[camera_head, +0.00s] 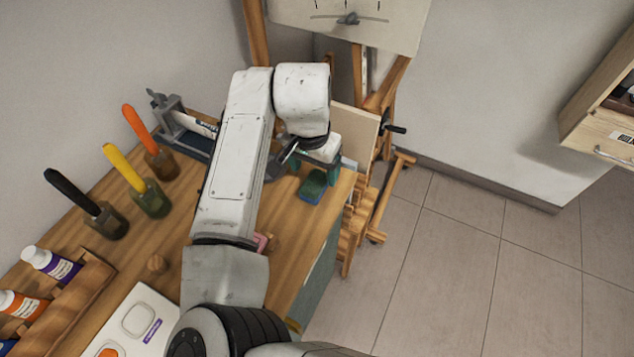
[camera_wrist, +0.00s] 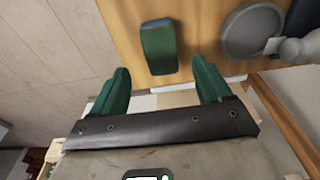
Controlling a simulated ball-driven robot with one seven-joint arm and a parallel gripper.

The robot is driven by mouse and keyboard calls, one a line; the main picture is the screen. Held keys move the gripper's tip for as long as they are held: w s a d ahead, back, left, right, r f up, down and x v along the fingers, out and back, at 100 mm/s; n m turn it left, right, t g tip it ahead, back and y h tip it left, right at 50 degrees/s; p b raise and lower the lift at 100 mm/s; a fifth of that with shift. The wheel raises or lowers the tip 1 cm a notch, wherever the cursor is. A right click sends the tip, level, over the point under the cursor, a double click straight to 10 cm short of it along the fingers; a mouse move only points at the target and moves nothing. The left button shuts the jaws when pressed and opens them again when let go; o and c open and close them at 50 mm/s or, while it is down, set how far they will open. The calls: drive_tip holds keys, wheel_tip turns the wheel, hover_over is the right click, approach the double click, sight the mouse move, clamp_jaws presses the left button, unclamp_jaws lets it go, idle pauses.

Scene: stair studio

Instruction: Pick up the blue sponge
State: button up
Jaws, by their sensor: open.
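The blue sponge (camera_head: 313,187) is a small block with a green face and blue edges. It lies on the wooden worktop near its right edge in the head view. In the wrist view the sponge (camera_wrist: 158,45) sits beyond the fingertips, roughly midway between the two fingers, and nothing covers it there. My gripper (camera_head: 316,167) has green fingers and is just behind the sponge in the head view, partly hidden by my arm. In the wrist view my gripper (camera_wrist: 162,66) is open, with nothing between its fingers.
Three jars with black, yellow (camera_head: 125,167) and orange handles stand at the left of the worktop. A rack of paint bottles (camera_head: 70,303) and a white palette (camera_head: 130,322) are nearer. An easel (camera_head: 375,195) stands behind.

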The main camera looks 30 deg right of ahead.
sight(315, 183)
drive_tip(key=shift+w+d+f+p, duration=0.1)
drive_tip(key=shift+f+p, duration=0.2)
drive_tip(key=shift+f, duration=1.15)
drive_tip(key=shift+w+f+p, duration=0.1)
drive_tip(key=shift+f+p, duration=0.15)
drive_tip(key=shift+f, duration=1.2)
drive_tip(key=shift+c, duration=0.3)
drive_tip(key=c, duration=1)
